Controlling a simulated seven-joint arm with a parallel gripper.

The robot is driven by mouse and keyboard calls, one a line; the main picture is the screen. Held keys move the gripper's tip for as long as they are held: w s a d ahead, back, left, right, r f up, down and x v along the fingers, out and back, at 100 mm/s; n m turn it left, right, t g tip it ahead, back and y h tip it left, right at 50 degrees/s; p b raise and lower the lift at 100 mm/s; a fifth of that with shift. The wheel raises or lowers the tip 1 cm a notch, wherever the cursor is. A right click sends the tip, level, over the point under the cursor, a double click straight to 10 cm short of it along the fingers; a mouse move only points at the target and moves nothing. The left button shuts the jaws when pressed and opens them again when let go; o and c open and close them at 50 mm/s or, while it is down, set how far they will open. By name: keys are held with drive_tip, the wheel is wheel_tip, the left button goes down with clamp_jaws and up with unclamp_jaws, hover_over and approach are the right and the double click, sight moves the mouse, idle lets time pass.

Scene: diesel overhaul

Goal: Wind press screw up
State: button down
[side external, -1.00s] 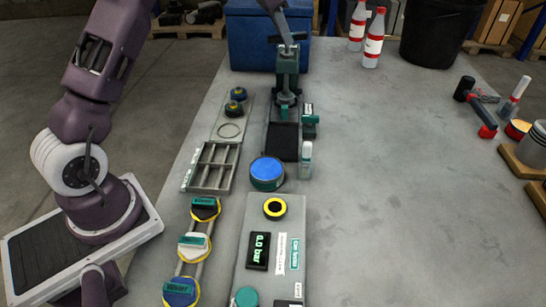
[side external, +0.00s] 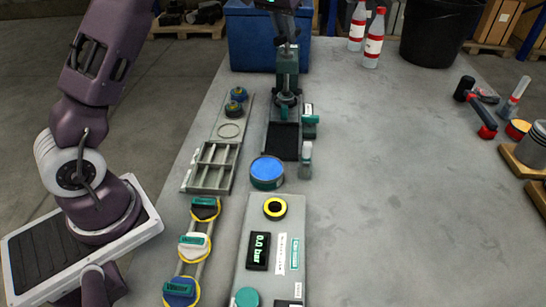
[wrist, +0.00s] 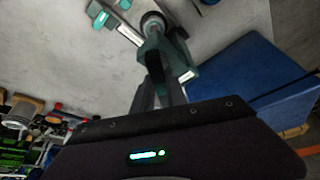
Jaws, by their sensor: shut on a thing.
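The green press (side external: 288,68) stands upright on its dark base (side external: 282,140), just in front of the blue box. Its screw runs down through the frame, with a dark round part (side external: 287,99) low in the opening. My gripper (side external: 287,47) is at the top of the press, shut on the screw's handle, which it mostly hides. In the wrist view the press frame (wrist: 153,65) shows from above, beyond my dark wrist housing.
The blue box (side external: 247,42) stands close behind the press. A slotted tray (side external: 213,167), a blue-lidded tin (side external: 267,172) and a small bottle (side external: 306,155) stand in front. Red-and-white bottles (side external: 374,40) are at back right. The table's middle right is clear.

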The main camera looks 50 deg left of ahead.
drive_tip(key=n, duration=0.2)
drive_tip(key=n+y, duration=0.1)
drive_tip(key=n, duration=0.1)
drive_tip(key=shift+w+d+r+g, duration=0.1)
drive_tip(key=shift+d+r+g, duration=0.05)
drive_tip(key=shift+g, duration=0.15)
drive_tip(key=c, duration=1.4)
unclamp_jaws()
drive_tip(key=shift+o, duration=0.2)
drive_tip(key=shift+r, duration=0.1)
drive_tip(key=shift+r, duration=2.6)
